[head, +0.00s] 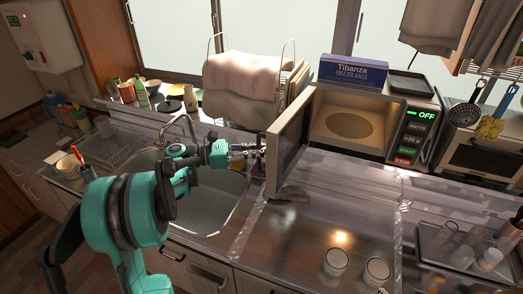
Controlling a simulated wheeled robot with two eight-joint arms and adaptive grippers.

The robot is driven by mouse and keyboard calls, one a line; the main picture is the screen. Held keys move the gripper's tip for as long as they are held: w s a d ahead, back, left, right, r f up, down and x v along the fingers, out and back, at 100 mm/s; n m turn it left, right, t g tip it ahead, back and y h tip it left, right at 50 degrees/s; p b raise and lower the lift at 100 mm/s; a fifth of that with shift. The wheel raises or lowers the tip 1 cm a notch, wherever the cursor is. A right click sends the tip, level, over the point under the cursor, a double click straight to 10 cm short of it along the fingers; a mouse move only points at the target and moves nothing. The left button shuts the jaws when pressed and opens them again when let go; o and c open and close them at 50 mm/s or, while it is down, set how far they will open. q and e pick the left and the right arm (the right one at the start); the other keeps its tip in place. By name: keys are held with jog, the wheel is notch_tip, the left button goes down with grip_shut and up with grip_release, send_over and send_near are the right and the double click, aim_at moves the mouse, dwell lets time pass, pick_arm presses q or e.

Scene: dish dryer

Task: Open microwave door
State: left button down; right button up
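The microwave (423,128) stands on the counter at the upper right, with a lit panel reading OFF. Its door (290,150) is swung wide open to the left and points toward me. The cavity is lit, and its round plate (349,124) shows with nothing on it. My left gripper (262,150) is at the outer face of the door, near its free edge. The fingertips are small and partly merge with the door edge, so I cannot tell whether they grip or only touch. My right gripper is not in view.
A sink (205,205) lies under my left arm. A towel on a rack (243,90) stands behind the gripper. A freezer bag box (352,70) and dark tray (411,84) lie on the microwave.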

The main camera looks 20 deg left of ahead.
pick_arm(q)
jog(key=c, duration=1.6)
grip_release()
jog(key=shift+s+a, duration=0.1)
jog(key=shift+s, duration=0.05)
jog(key=shift+o, duration=0.2)
jog(key=shift+s, duration=0.15)
jog(key=shift+a, duration=0.1)
jog(key=shift+a, duration=0.25)
jog(key=v, duration=1.1)
jog(key=shift+s, duration=0.2)
jog(key=shift+a, duration=0.15)
